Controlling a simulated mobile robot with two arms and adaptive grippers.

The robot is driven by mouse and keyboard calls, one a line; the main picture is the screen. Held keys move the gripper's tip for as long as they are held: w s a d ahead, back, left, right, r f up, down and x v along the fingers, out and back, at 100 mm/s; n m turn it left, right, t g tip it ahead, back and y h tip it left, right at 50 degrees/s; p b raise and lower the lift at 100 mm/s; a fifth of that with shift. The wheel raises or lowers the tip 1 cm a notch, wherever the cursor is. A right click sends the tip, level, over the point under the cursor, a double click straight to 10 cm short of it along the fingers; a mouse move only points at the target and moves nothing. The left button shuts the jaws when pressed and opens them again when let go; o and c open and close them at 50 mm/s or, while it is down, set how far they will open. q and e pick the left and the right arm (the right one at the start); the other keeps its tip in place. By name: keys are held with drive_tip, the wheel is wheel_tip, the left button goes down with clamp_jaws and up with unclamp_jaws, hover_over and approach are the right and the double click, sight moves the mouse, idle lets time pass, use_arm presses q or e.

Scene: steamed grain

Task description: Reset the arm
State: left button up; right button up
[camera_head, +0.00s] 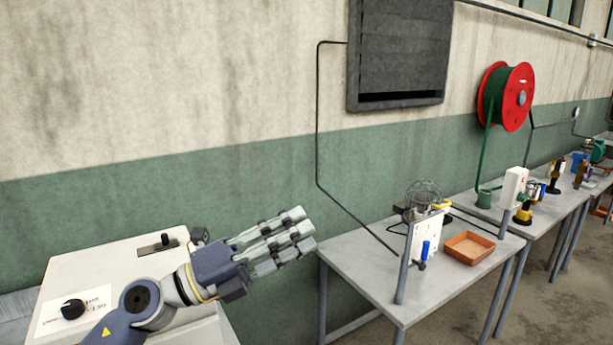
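My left arm comes in from the lower left and reaches over a white box-shaped unit. Its gripper (285,240) is at the lower centre-left, in front of the green lower wall. Its several grey jointed fingers are stretched out straight toward the right, with narrow gaps between them. The gripper is open, and nothing shows between the fingers. It appears clear of the white unit (110,270) and of the grey table (370,270) to the right. My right gripper is out of view.
The white unit has a black knob and a slot switch. The nearest table bears a wire-caged device (425,195), a white panel with a blue handle, and an orange tray (469,247). Further tables hold tools. A red hose reel (520,95) and a dark shutter (400,50) are on the wall.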

use_arm(q)
drive_tip(key=w+a+f+n+t+y, duration=0.1)
drive_tip(key=a+f+n+t+y, duration=0.6)
drive_tip(key=n, duration=0.6)
drive_tip(key=w+a+f+n+t+y, duration=0.2)
drive_tip(key=a+f+n+t+y, duration=0.3)
drive_tip(key=a+n+y, duration=0.5)
drive_tip(key=s+f+n+g+y, duration=0.35)
drive_tip(key=f+n, duration=0.35)
drive_tip(key=f, duration=0.3)
drive_tip(key=s+a+f+n+g, duration=0.3)
drive_tip(key=s+f+g, duration=0.3)
drive_tip(key=s+f, duration=0.6)
drive_tip(key=s+d+f+n+g, duration=0.1)
drive_tip(key=s+f+g, duration=0.25)
drive_tip(key=s, duration=0.45)
drive_tip(key=s+d+f+n+g, duration=0.1)
drive_tip(key=s+f+g, duration=0.2)
drive_tip(key=s+f, duration=0.35)
wheel_tip(320, 180, down, 28)
drive_tip(key=s+g+b, duration=0.2)
drive_tip(key=s, duration=0.1)
drive_tip(key=s+a+f+b, duration=0.1)
drive_tip(key=s+f, duration=0.7)
drive_tip(key=s+a+f+g, duration=0.1)
drive_tip(key=s+a+f, duration=0.1)
drive_tip(key=s+f, duration=0.6)
drive_tip(key=shift+s+a+f+m+h+b, duration=0.25)
drive_tip(key=shift+f+m+h+b, duration=0.15)
drive_tip(key=shift+f, duration=0.1)
